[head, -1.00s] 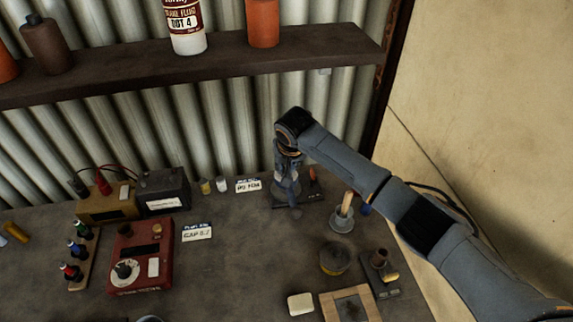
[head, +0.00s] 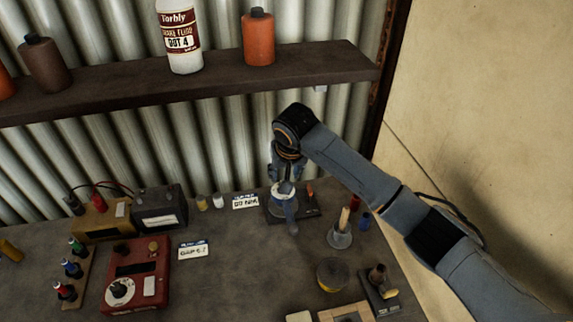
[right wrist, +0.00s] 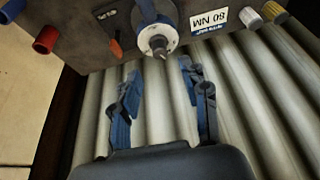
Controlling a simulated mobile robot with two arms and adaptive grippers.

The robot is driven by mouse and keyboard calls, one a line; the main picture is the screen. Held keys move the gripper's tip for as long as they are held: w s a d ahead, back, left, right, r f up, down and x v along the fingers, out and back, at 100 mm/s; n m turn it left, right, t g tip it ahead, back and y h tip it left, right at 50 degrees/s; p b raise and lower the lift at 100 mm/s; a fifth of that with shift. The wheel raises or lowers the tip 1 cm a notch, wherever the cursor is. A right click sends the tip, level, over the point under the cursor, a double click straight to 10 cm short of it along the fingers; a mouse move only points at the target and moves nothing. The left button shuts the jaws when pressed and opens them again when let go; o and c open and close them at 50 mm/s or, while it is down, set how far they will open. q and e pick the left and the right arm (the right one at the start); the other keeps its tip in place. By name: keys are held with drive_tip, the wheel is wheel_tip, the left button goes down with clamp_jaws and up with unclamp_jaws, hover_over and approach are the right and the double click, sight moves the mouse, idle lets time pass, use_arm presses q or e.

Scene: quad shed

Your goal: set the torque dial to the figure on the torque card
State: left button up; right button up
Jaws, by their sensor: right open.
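The torque dial (head: 284,190) is a white disc with a grey knob, on a dark base at the back of the bench. In the right wrist view the dial (right wrist: 156,38) is at the top centre. My right gripper (head: 287,165) is above and behind it. Its blue fingers (right wrist: 160,75) are open, one to each side of the knob's line, apart from it. The torque card (head: 245,202) stands left of the dial; in the right wrist view the card (right wrist: 208,20) is upside down and seems to read 80 NM. My left gripper is out of view.
A red box (head: 150,262) with its own dial stands at left, with another card (head: 193,250) beside it. A cup with a brush (head: 340,238) and a yellow tin (head: 331,274) are at right. A shelf with bottles (head: 220,65) hangs above. The bench middle is clear.

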drive_tip(key=v, duration=0.5)
drive_tip(key=shift+r, duration=0.1)
idle(0.3)
